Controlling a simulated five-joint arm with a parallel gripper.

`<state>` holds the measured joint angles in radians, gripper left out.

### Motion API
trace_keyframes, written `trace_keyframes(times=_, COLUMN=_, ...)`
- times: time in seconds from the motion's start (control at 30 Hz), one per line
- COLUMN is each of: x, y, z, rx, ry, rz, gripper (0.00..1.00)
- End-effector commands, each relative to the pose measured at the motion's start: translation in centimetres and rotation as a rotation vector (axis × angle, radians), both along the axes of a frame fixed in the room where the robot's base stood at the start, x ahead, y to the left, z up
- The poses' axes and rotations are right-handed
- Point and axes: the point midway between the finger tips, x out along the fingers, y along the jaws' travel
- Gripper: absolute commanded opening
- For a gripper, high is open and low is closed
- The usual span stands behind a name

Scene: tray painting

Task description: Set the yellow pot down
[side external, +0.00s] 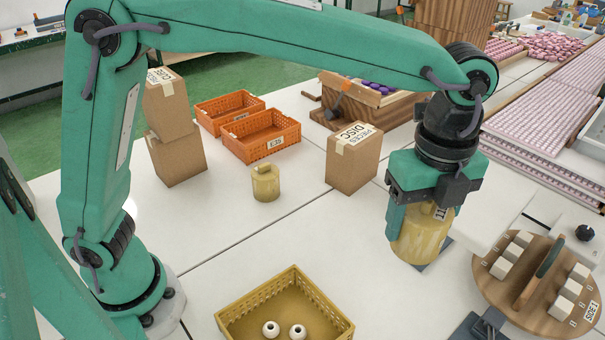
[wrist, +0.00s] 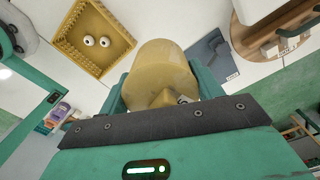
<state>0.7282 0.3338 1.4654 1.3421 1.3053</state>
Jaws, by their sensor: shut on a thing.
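The yellow pot (side external: 422,238) is a mustard-yellow cylinder in my gripper at the right of the side external view. My gripper (side external: 428,203) points down and is shut on the upper part of the pot. The pot stays upright, with its lower edge over or on a dark grey pad (side external: 447,246); I cannot tell whether it touches. In the wrist view the pot (wrist: 160,75) sits between the jaws, and the grey pad (wrist: 214,58) shows beside it.
A round wooden board (side external: 500,290) with several white blocks is close on the right. A yellow basket (side external: 332,312) holds two white round pieces. A small yellow jar (side external: 265,183), a cardboard box (side external: 352,160) and orange crates (side external: 262,137) stand behind. White table between is clear.

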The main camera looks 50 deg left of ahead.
Motion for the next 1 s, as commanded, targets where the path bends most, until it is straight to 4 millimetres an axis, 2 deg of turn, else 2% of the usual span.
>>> trace_keyframes(times=0.03, x=1.7, y=0.9, z=0.0, rx=-0.001, ry=-0.002, rz=0.039, gripper=0.26)
trace_keyframes(times=0.1, x=3.7, y=2.1, z=0.1, rx=0.000, ry=-0.001, rz=0.084, gripper=0.26)
trace_keyframes(times=0.4, x=11.4, y=8.4, z=0.0, rx=-0.001, ry=-0.002, rz=0.276, gripper=0.26)
trace_keyframes(times=0.63, x=14.7, y=12.4, z=-0.2, rx=0.000, ry=-0.001, rz=0.372, gripper=0.26)
trace_keyframes(times=1.0, x=17.7, y=16.7, z=-0.6, rx=0.000, ry=0.000, rz=0.467, gripper=0.26)
